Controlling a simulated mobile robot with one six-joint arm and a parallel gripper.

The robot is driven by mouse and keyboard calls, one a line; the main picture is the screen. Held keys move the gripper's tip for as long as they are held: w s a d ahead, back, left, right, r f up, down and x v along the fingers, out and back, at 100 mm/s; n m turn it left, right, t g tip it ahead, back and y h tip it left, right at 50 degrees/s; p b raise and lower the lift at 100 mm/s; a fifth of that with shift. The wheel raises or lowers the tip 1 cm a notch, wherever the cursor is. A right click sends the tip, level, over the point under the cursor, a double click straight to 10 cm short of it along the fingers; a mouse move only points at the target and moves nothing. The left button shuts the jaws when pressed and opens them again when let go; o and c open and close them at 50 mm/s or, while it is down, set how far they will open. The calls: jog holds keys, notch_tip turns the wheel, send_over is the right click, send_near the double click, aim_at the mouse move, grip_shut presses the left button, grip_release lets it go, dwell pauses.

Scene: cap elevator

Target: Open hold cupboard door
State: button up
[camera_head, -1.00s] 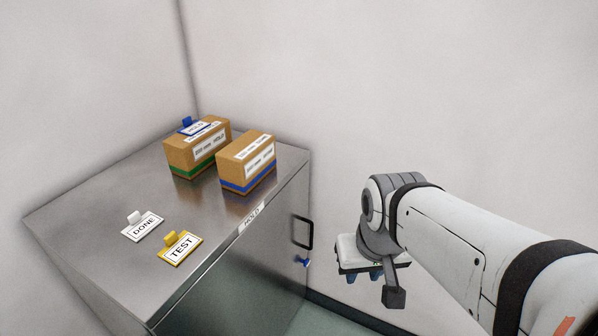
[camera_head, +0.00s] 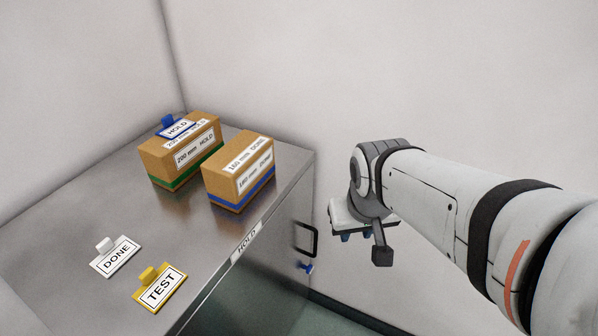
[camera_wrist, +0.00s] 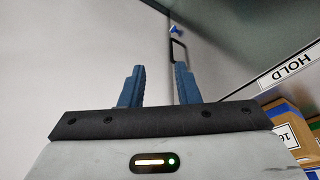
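The steel hold cupboard (camera_head: 262,272) stands left of my arm, with a HOLD label (camera_head: 246,243) on its front top edge. Its door looks shut. A black loop handle (camera_head: 307,240) stands out from the door near its right end, with a blue key or latch (camera_head: 304,267) below it. In the wrist view the handle (camera_wrist: 178,50) and the blue piece (camera_wrist: 175,30) lie beyond my fingers. My gripper (camera_wrist: 158,75) is open and empty, its blue fingers apart. In the head view my gripper (camera_head: 357,237) is right of the handle and not touching it.
On the cupboard top are a green-striped box (camera_head: 180,160) with a blue HOLD tag (camera_head: 177,128), a blue-striped box (camera_head: 238,178), a white DONE tag (camera_head: 115,257) and a yellow TEST tag (camera_head: 160,288). A wall (camera_head: 440,90) stands behind.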

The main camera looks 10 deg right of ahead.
jog(key=w+d+f+n+t+b, duration=0.2)
jog(key=w+d+f+t+b, duration=0.2)
jog(key=w+f+b, duration=0.5)
jog(key=w+d+f+n+t+b, duration=0.2)
jog(key=w+d+f+t+b, duration=0.3)
jog(key=w+f, duration=0.65)
jog(key=a+f+n+y+b, duration=0.2)
jog(key=a+f+y+b, duration=0.1)
jog(key=f+y+b, duration=0.4)
jog(key=a+f+n+y+b, duration=0.25)
jog(key=f+y+b, duration=0.4)
jog(key=f, duration=0.35)
jog(key=shift+t+h, duration=0.35)
jog(key=shift+t, duration=0.05)
jog(key=x, duration=0.2)
jog(key=b+x, duration=0.1)
jog(key=x, duration=0.2)
jog(key=b+x, duration=0.1)
jog(key=x, duration=0.1)
jog(key=shift+w+a+r, duration=0.15)
jog(key=shift+w+r, duration=0.05)
jog(key=shift+r, duration=0.2)
jog(key=shift+c, duration=0.6)
grip_shut()
